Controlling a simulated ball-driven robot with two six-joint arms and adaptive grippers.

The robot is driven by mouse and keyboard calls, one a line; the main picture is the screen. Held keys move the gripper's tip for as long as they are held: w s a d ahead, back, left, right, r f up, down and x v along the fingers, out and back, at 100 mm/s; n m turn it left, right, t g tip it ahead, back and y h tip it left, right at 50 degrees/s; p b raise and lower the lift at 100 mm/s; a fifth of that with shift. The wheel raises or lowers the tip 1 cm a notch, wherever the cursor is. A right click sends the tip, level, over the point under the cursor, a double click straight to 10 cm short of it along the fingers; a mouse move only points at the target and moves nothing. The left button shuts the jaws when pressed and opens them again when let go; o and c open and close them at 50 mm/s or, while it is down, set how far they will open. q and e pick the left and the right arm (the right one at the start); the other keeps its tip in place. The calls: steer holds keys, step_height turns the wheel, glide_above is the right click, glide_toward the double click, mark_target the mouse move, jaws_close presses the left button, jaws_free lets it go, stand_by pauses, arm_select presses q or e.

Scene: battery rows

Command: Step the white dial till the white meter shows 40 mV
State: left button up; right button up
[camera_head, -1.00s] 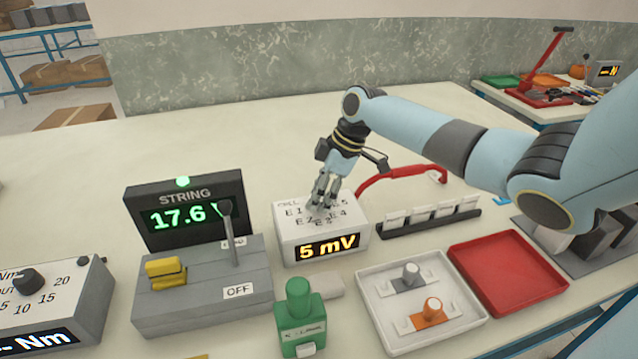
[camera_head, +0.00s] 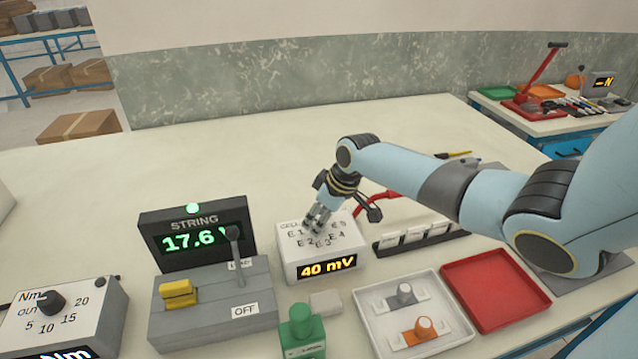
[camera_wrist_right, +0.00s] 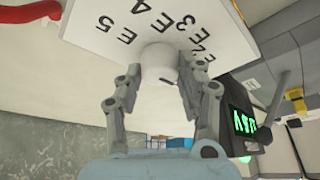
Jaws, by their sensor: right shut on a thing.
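The white meter (camera_head: 292,262) is a white box near the middle of the bench, with a lit front display (camera_head: 327,267) that reads 40 mV. Its sloped top carries printed marks such as E1, E2, E3 and E4. The white dial (camera_wrist_right: 159,62) is a round knob on that top, seen in the right wrist view. My right gripper (camera_head: 319,222) is shut on the dial from above, with a finger on each side of it in the wrist view (camera_wrist_right: 158,85). In the head view the fingers hide the dial. My left gripper is not in view.
A STRING display (camera_head: 193,226) reading 17.6 V and a grey lever box (camera_head: 190,320) stand left. A green bottle-like item (camera_head: 301,335) is in front. A white tray (camera_head: 372,300) and red tray (camera_head: 495,290) lie right. A red handle (camera_head: 372,202) is behind.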

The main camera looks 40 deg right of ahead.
stand_by(0.3)
steer(key=o, duration=1.1)
steer(key=shift+o, duration=0.2)
steer(key=v, duration=1.2)
steer(key=shift+s, duration=0.1)
